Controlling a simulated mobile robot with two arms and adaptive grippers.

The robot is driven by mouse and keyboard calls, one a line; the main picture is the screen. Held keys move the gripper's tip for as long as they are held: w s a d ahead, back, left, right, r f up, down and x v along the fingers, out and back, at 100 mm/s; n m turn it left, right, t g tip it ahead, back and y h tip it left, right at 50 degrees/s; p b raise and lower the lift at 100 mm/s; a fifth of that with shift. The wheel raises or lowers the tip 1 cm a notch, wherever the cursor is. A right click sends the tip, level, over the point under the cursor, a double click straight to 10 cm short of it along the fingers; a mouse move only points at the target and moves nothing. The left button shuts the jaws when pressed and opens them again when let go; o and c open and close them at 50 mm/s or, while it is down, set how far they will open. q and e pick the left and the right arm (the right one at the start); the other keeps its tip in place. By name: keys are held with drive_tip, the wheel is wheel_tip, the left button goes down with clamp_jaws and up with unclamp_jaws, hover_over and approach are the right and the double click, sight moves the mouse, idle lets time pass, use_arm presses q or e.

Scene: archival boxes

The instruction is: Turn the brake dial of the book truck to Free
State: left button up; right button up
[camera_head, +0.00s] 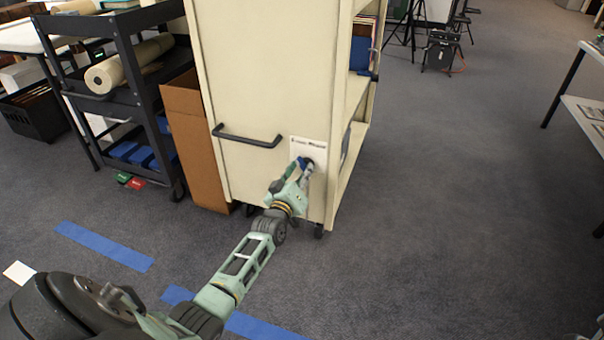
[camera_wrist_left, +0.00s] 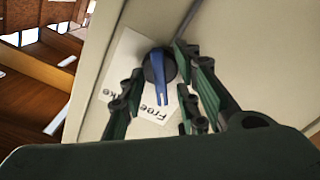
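The cream book truck (camera_head: 262,90) stands ahead, with a white label plate (camera_head: 308,149) low on its end panel. In the left wrist view the brake dial (camera_wrist_left: 158,70) is a dark round knob with a blue bar across it. One end of the bar lies by the printed word "Free" on the label (camera_wrist_left: 128,62); another word, ending in "ke", is partly hidden. My left gripper (camera_head: 304,170) is at the dial. In the left wrist view its fingers (camera_wrist_left: 160,68) are apart, one on each side of the knob; I cannot tell whether they touch it. My right gripper is not in view.
A dark handle (camera_head: 246,137) sticks out of the truck's end panel. A brown cardboard box (camera_head: 197,145) and a black cart (camera_head: 128,75) with paper rolls stand to the left. Blue tape strips (camera_head: 105,246) mark the floor.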

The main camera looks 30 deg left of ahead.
use_arm(q)
drive_tip(key=v, duration=1.2)
idle(0.3)
